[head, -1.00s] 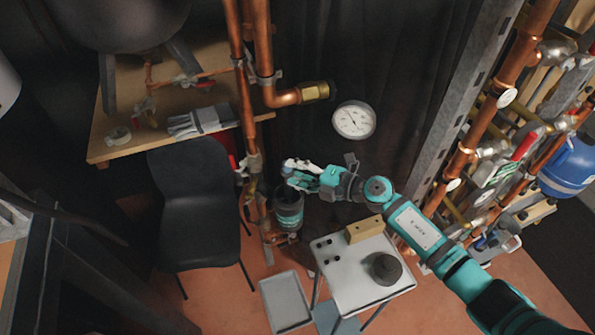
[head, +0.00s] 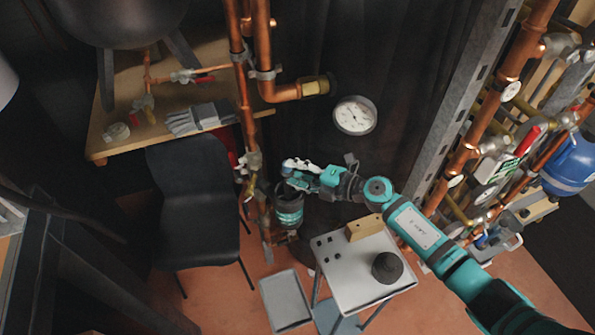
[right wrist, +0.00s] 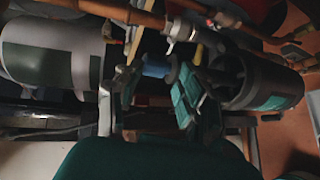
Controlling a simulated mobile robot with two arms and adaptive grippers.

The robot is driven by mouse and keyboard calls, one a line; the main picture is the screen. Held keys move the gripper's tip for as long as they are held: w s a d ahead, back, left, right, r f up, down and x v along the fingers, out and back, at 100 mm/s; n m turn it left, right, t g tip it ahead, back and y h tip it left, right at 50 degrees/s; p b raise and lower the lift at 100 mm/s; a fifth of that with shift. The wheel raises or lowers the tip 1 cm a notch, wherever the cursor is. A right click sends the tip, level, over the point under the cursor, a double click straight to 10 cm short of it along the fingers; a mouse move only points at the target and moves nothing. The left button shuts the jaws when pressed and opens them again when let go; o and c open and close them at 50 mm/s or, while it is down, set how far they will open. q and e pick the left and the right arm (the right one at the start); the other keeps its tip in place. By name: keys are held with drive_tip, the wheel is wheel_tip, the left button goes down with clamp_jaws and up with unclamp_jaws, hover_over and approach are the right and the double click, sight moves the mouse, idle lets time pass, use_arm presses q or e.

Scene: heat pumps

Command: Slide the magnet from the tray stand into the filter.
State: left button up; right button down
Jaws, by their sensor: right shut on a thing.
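The filter (head: 289,217) is a dark, open-topped cylinder with a teal band, standing among the copper pipes left of the tray stand. It also shows on the right in the right wrist view (right wrist: 275,90). My right gripper (head: 294,178) is just above the filter's mouth, shut on the magnet, which is mostly hidden by the fingers. A small blue piece (right wrist: 155,69) shows between the fingertips in the right wrist view; I cannot tell whether it is part of the magnet. The tray stand (head: 345,285) is to the right of the filter. My left gripper is not in view.
A brass-coloured block (head: 364,227) and a round black cap (head: 387,267) lie on the tray stand. A grey tray (head: 286,301) is low beside it. A black chair (head: 195,200) stands left of the filter. Vertical copper pipes (head: 240,100) run close to the filter's left.

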drive_tip(key=shift+f+b, duration=0.5)
drive_tip(key=shift+f, duration=0.2)
drive_tip(key=shift+f+b, duration=0.3)
drive_tip(key=shift+f, duration=0.05)
drive_tip(key=shift+f+b, duration=0.7)
drive_tip(key=shift+f, duration=0.05)
drive_tip(key=shift+f, duration=0.2)
idle(0.3)
drive_tip(key=shift+f+b, duration=0.85)
drive_tip(key=shift+f, duration=0.15)
